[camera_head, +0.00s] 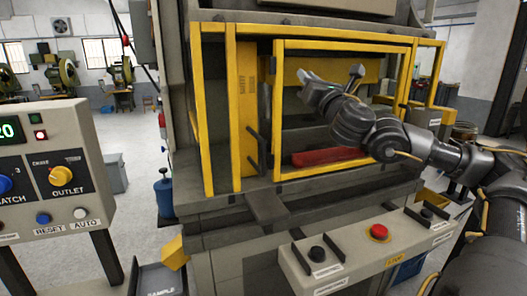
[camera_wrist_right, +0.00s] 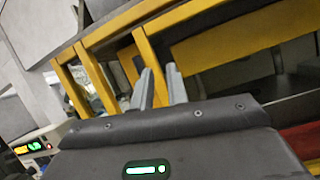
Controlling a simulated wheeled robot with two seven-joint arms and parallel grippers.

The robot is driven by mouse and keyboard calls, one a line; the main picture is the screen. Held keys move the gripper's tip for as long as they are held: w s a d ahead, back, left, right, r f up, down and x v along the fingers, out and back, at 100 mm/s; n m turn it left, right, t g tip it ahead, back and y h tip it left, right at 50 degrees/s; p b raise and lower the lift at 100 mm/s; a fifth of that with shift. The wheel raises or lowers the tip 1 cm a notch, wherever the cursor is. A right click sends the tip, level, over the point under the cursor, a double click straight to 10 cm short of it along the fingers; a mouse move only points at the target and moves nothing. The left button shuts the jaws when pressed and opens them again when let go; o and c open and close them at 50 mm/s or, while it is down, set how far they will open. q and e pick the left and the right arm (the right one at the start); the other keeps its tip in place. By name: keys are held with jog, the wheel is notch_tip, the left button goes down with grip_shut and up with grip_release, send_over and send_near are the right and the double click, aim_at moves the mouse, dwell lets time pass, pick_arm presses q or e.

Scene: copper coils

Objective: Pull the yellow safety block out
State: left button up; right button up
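The yellow safety block (camera_head: 248,100) is a tall upright post with dark lettering. It stands inside the press opening, behind the yellow guard frame, left of the middle. My right gripper (camera_head: 304,77) reaches into the opening from the right and points left toward the block, apart from it in the picture. In the right wrist view its two grey fingers (camera_wrist_right: 160,86) are spread with an empty gap between them. Yellow uprights show beyond the fingers there, but I cannot tell which is the block. My left gripper is not in view.
Yellow guard bars (camera_head: 345,44) surround the opening. A red bar (camera_head: 325,156) lies low inside. A ledge (camera_head: 268,207) juts out in front. A button console (camera_head: 375,240) stands below, and a control panel (camera_head: 52,170) stands at left.

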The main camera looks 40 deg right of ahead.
jog(key=shift+o, duration=1.4)
jog(key=s+a+r+n+t+y+b, duration=0.2)
jog(key=s+a+n+y, duration=0.1)
jog(key=a, duration=0.4)
notch_tip(320, 180, down, 15)
jog(key=w+g+b, duration=0.2)
jog(key=g, duration=0.2)
jog(key=s+d+r+m+t+h+b, duration=0.2)
jog(key=s+d+r+m+h+b, duration=0.1)
jog(key=s+r, duration=0.5)
jog(key=shift+s+d+r+b, duration=0.15)
jog(key=shift+d+r+b, duration=0.2)
jog(key=shift+b, duration=0.3)
jog(key=shift+d+f, duration=0.1)
jog(key=shift+d, duration=0.05)
